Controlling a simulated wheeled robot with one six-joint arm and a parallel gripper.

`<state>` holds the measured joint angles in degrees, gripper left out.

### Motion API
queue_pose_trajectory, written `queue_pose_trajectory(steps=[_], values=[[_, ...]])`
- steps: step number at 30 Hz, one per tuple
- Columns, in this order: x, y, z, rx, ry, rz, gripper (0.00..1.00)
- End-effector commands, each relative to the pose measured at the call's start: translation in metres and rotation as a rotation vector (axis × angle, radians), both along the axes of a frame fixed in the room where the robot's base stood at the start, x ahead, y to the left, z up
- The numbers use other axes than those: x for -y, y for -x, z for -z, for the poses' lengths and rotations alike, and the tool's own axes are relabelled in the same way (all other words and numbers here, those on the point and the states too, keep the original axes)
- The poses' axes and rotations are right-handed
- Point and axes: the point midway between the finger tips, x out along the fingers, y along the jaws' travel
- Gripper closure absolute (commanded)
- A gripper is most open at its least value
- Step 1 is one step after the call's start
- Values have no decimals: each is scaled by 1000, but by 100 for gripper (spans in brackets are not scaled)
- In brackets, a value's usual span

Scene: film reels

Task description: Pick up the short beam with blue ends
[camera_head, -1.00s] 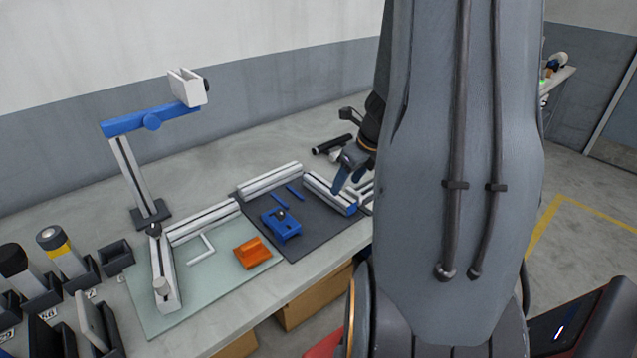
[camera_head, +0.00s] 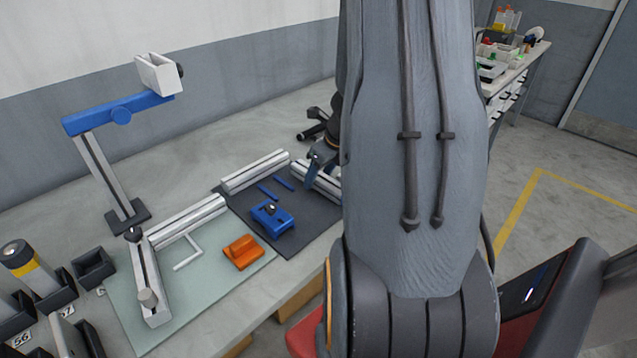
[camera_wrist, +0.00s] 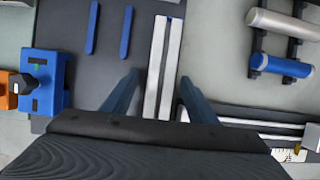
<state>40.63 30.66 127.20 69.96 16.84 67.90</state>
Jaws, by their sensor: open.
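The short beam (camera_head: 328,187) is pale and grooved and lies on the dark mat; my arm hides its near end in the head view. In the wrist view the beam (camera_wrist: 163,65) runs lengthwise between my two fingers, with a trace of blue at its top end. Its lower end is hidden behind my gripper's body. My gripper (camera_wrist: 158,88) is open, one finger on each side of the beam, with gaps showing on both sides. In the head view my gripper (camera_head: 311,168) is partly hidden by my arm and appears over the beam.
Another grooved beam (camera_head: 256,171), blue strips (camera_head: 267,193) and a blue block (camera_head: 272,217) share the dark mat (camera_head: 312,228). An orange block (camera_head: 243,252) lies on the greenish mat (camera_head: 205,285). A rack with rollers (camera_wrist: 283,66) is right of the beam in the wrist view.

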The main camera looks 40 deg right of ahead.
Motion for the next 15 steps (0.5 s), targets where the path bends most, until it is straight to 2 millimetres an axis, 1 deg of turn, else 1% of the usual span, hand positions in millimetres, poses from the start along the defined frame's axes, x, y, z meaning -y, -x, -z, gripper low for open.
queue_pose_trajectory(steps=[2,9,11,15], values=[[0,-2,5,0,0,2,47],[1,-2,6,0,1,2,47],[1,-2,6,0,1,2,55],[1,-2,5,0,1,2,79]])
